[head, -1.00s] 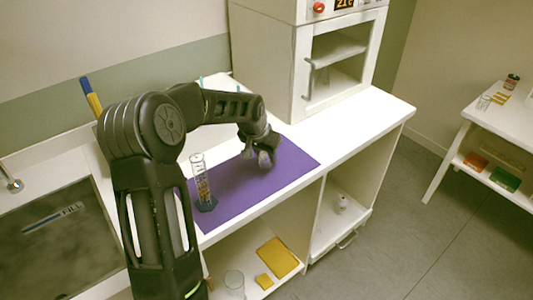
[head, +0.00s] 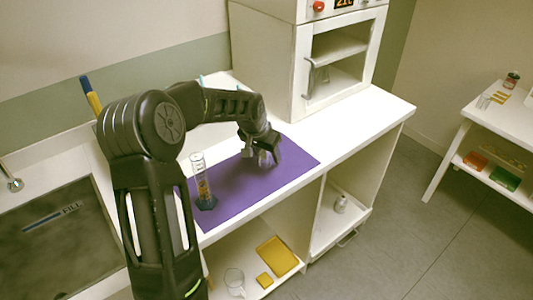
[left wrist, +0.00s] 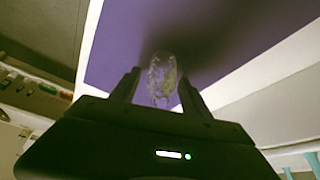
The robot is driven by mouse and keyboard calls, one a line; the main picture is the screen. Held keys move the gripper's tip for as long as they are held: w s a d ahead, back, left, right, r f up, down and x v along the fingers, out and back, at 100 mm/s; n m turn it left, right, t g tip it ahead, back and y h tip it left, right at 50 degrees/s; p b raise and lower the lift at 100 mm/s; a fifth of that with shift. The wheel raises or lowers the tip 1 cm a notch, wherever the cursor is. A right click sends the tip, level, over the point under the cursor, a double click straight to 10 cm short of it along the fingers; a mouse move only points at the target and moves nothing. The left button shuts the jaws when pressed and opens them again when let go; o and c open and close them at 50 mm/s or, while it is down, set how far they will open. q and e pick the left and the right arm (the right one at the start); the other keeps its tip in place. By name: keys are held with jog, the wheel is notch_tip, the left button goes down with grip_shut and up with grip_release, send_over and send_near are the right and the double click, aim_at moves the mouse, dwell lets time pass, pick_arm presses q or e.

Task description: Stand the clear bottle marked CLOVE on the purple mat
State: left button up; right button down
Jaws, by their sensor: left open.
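The purple mat (head: 235,185) lies on the white counter and also shows in the left wrist view (left wrist: 120,45). My left gripper (head: 262,153) is low over the mat's back right part, its fingers spread. A small clear bottle (left wrist: 162,80) is between the open fingers in the left wrist view, with gaps at its sides. In the head view the bottle (head: 263,159) is a small pale shape, partly hidden by the fingers. It appears to stand on the mat. Its marking cannot be read. My right gripper is not in view.
A clear graduated cylinder (head: 201,180) with a dark base stands at the mat's left part. A white oven-like cabinet (head: 310,60) stands behind, right of the arm. A sink (head: 60,235) is at the left. The counter right of the mat is clear.

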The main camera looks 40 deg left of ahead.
pick_arm(q)
jog(key=b+v, duration=0.1)
jog(key=v, duration=1.1)
jog(key=shift+b, duration=0.3)
jog(key=shift+s+f, duration=0.1)
